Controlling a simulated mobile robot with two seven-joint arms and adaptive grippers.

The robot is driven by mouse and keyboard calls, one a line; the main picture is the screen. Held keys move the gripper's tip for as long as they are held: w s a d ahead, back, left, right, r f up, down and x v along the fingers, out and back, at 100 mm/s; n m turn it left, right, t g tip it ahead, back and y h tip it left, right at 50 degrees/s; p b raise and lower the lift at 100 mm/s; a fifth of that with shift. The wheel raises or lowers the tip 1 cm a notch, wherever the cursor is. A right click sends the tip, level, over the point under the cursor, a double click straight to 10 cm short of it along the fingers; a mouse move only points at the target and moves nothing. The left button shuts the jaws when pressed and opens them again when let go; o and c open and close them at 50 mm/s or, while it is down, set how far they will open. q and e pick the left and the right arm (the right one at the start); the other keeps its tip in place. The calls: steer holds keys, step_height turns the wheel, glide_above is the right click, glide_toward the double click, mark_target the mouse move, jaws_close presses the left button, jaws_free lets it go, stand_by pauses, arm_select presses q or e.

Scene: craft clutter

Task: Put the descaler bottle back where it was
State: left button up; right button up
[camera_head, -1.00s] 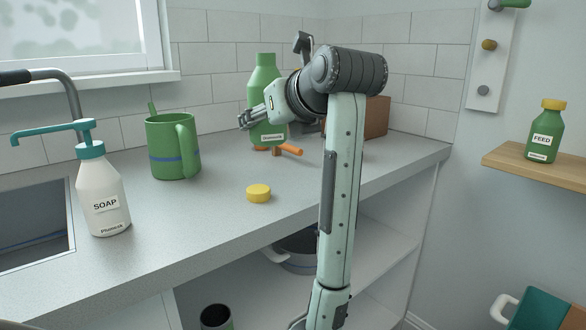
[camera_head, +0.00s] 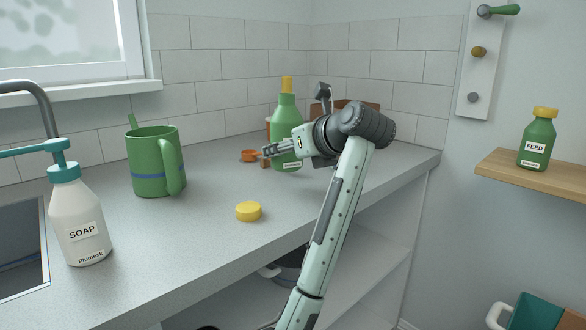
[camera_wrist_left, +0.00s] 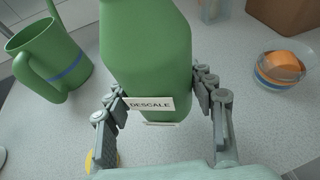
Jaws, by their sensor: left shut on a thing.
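The descaler bottle (camera_head: 286,130) is green, with a white label reading DESCALE in the left wrist view (camera_wrist_left: 150,60). My left gripper (camera_head: 270,151) is shut around its body, one finger on each side. The bottle looks upright at the back of the counter; I cannot tell whether its base touches the counter. A yellow tip (camera_head: 287,84) shows above it; I cannot tell whether it belongs to the bottle or to something behind. A loose yellow cap (camera_head: 248,211) lies on the counter in front. My right gripper is not in view.
A green mug (camera_head: 153,165) and a soap dispenser (camera_head: 80,225) stand to the left, by the sink. An orange item (camera_head: 248,156) lies just left of the bottle. A brown box (camera_wrist_left: 282,14) is behind. A FEED bottle (camera_head: 537,140) is on the wall shelf (camera_head: 500,166).

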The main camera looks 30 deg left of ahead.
mark_target(300, 168)
arm_select(q)
steer(key=shift+w+d+f, duration=0.1)
steer(key=shift+w+f, duration=0.15)
steer(key=shift+w, duration=0.2)
steer(key=shift+w+d+f, duration=0.1)
steer(key=shift+w+f, duration=0.1)
steer(key=shift+w, duration=0.25)
steer(key=shift+w+f, duration=0.1)
steer(key=shift+f, duration=0.1)
step_height(300, 168, down, 3)
steer(key=shift+f, duration=0.4)
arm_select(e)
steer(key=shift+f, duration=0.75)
arm_select(q)
steer(key=shift+f, duration=0.1)
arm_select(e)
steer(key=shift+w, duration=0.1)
arm_select(q)
steer(key=shift+f, duration=0.1)
steer(key=o, duration=1.4)
steer(key=shift+o, duration=0.2)
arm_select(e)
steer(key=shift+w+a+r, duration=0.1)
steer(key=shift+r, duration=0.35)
